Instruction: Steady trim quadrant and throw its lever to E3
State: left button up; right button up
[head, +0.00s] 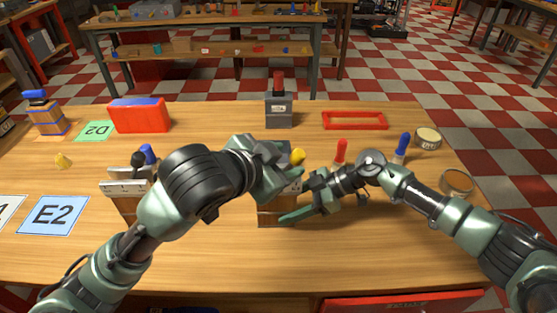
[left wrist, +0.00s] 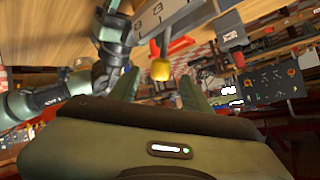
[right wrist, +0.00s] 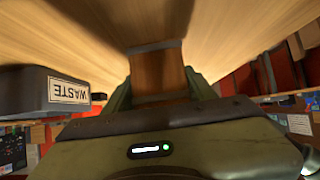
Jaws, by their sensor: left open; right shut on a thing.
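A wooden block with a grey slotted top (head: 293,187) stands at the front middle of the table, largely hidden by my arms; I take it as the trim quadrant. Its lever has a yellow knob (head: 298,157), which shows between the fingers in the left wrist view (left wrist: 160,70). My left gripper (head: 283,172) is open around or just short of the knob; contact is not clear. My right gripper (head: 296,204) is shut on the wooden body (head: 275,217), which also fills its jaws in the right wrist view (right wrist: 158,78).
A similar block (head: 124,188) with dark and blue knobs stands left. An E2 card (head: 53,215) and D2 card (head: 93,131) lie left. Behind are a red-blue box (head: 138,115), grey box (head: 279,110) and red frame (head: 354,120). Red (head: 340,152) and blue (head: 402,145) handles stand right.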

pick_arm(q)
jog(key=v, duration=0.2)
jog(key=shift+s+a+r, duration=0.1)
jog(key=shift+s+r, duration=0.05)
jog(key=shift+s, duration=0.05)
dwell(0.5)
pick_arm(e)
jog(key=o, duration=1.3)
jog(key=shift+o, duration=0.2)
